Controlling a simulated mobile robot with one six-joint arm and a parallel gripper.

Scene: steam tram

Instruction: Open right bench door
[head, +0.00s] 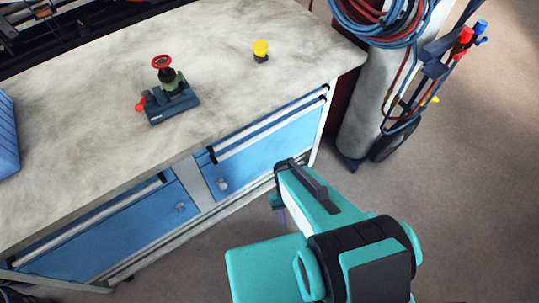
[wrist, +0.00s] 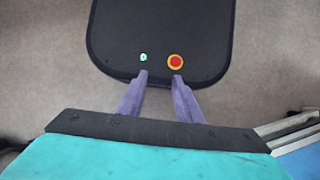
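The bench's right door (head: 270,142) is a blue panel under the worktop in the head view, and it looks closed. Its small round light knob (head: 222,184) is near its lower left corner. The left blue door (head: 110,228) also looks closed. My arm is in front of the bench at the right, beside the right door's lower right end. In the wrist view my gripper (wrist: 160,78) has two purple fingers apart with nothing between them. It points at a dark rounded panel, away from the knob. In the head view the fingers are mostly hidden by my arm.
The bench top (head: 215,65) carries a small vise-like tool with a red wheel (head: 172,92) and a yellow-topped knob (head: 261,50). A grey gas cylinder (head: 368,100) with hoses on a wheeled cart stands right of the bench. Floor (head: 470,200) is clear at the right.

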